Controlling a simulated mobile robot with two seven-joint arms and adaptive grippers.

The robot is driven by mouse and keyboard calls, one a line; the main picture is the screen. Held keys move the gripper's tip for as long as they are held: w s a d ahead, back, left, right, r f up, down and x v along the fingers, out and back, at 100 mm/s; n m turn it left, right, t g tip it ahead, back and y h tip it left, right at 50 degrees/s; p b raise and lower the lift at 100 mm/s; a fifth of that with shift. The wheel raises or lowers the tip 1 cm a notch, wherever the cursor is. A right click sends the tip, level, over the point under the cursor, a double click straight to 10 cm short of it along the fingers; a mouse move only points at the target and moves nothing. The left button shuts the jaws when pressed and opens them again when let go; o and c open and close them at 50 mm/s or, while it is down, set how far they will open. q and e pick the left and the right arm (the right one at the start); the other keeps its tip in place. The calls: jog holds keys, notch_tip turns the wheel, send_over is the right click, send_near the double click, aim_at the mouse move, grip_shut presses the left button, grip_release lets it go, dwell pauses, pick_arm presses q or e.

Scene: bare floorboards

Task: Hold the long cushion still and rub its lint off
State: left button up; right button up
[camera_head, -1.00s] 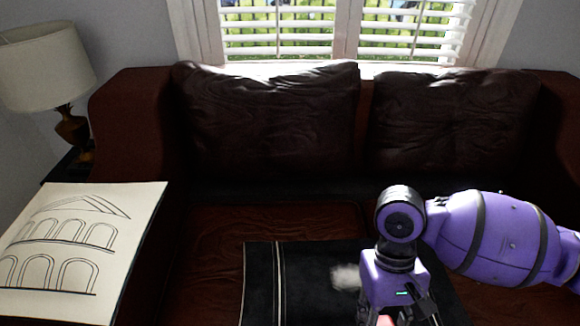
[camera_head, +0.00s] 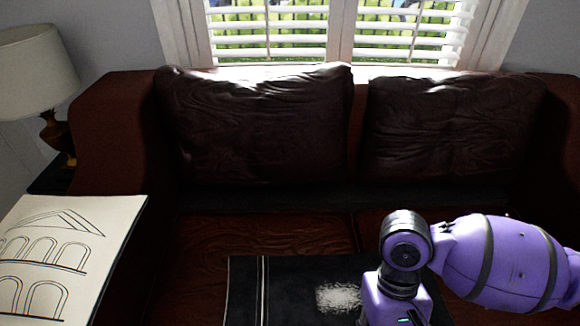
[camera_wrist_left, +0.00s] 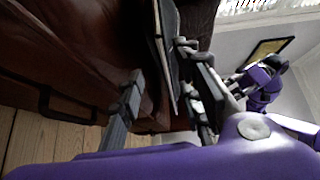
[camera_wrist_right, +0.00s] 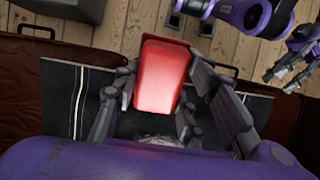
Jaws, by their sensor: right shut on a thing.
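The long cushion (camera_head: 290,275) is black with pale stripes near its left end and lies on the sofa seat. A white patch of lint (camera_head: 338,297) shows on it, left of my right gripper; part also shows at the bottom of the right wrist view (camera_wrist_right: 158,140). My right gripper (camera_wrist_right: 155,105) is shut on a red tool (camera_wrist_right: 162,70) above the cushion. In the head view, my right arm hides the cushion's right part. My left gripper (camera_wrist_left: 160,95) is open, its fingers apart near a dark, pale-edged panel (camera_wrist_left: 166,50) that I cannot identify. The head view does not show it.
A pale cushion with drawn arches (camera_head: 60,255) lies at the left by the sofa arm. Two brown back cushions (camera_head: 255,125) stand against the sofa back. A lamp (camera_head: 35,75) stands at the far left. Floorboards (camera_wrist_right: 130,30) lie before the sofa.

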pick_arm(q)
jog(key=x, duration=1.2)
jog(key=shift+w+r, duration=0.1)
jog(key=shift+r, duration=0.15)
grip_shut()
jog(key=shift+f, duration=0.1)
dwell(0.5)
